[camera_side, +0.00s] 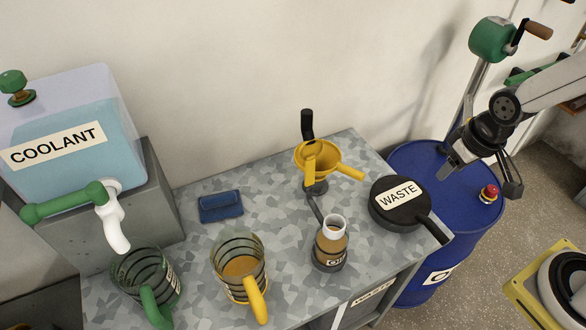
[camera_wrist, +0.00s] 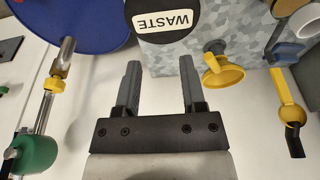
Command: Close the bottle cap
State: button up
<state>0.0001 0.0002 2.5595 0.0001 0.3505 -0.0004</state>
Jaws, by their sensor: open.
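The oil bottle (camera_side: 331,250) stands upright on the mottled grey bench, with amber contents and a white open neck (camera_side: 334,228). My gripper (camera_side: 482,174) is open and empty above the blue drum, well right of the bottle. Its two fingers (camera_wrist: 160,65) show apart in the wrist view.
A black WASTE pan (camera_side: 384,211) lies between bottle and gripper. Two jugs (camera_side: 240,264) (camera_side: 147,275), a blue wallet (camera_side: 221,206) and a coolant tank (camera_side: 85,125) are left. A blue drum (camera_side: 428,190) is right.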

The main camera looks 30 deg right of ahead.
jog(key=shift+w+r, duration=0.1)
jog(key=shift+w, duration=0.3)
grip_shut()
jog(key=w+a+r+n+g+y, duration=0.1)
jog(key=w+a+r+n, duration=0.3)
jog(key=w, duration=0.4)
jog(key=w+a+r+n+g+y, duration=0.2)
jog(key=w+a+r+n+y, duration=0.1)
jog(key=w+r, duration=0.3)
jog(key=w+a+r+n+g+y, duration=0.1)
jog(key=w+a+r+n+y, duration=0.2)
jog(key=w, duration=0.7)
notch_tip(320, 180, up, 2)
jog(key=a+n, duration=0.2)
jog(key=shift+r+n+g, duration=0.25)
jog(key=shift+n+g, duration=0.05)
jog(key=shift+g, duration=0.1)
